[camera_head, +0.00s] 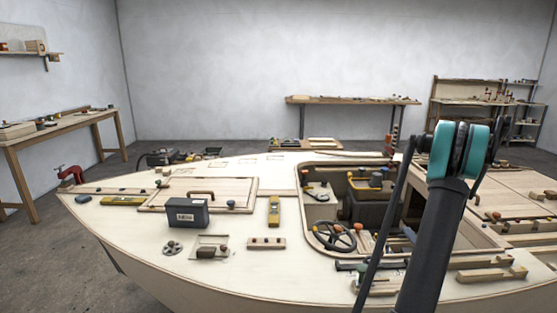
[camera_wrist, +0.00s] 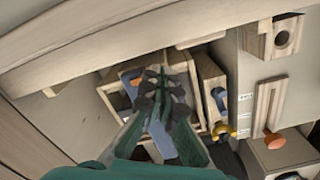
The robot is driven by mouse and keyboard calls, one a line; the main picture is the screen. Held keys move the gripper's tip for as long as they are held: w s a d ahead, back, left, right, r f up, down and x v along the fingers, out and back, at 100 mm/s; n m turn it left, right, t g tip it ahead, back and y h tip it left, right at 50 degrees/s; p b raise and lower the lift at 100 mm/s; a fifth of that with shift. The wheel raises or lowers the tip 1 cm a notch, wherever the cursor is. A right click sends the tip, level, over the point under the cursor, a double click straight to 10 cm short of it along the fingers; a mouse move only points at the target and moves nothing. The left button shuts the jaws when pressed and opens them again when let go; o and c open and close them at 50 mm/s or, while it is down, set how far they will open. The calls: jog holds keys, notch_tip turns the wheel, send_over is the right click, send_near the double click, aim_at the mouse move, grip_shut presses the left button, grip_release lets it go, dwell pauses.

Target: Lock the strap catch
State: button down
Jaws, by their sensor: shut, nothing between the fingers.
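In the wrist view my gripper (camera_wrist: 160,88) points into a recess of the hull, with its fingers together and nothing seen between them. Behind the fingertips is an open wooden box (camera_wrist: 108,92) with small items in it, partly hidden by the fingers. To the right, a wooden strip with an orange knob (camera_wrist: 274,140) at its lower end is fixed on a pale panel. A yellow knob (camera_wrist: 222,130) sits between this strip and my gripper. I cannot tell which part is the strap catch. In the head view my gripper cannot be made out.
In the wrist view a pale wooden rim (camera_wrist: 120,42) crosses above the recess, and a wooden block with a round hole (camera_wrist: 283,38) is at upper right.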

notch_tip(320, 180, up, 3)
jog(key=shift+f, duration=0.2)
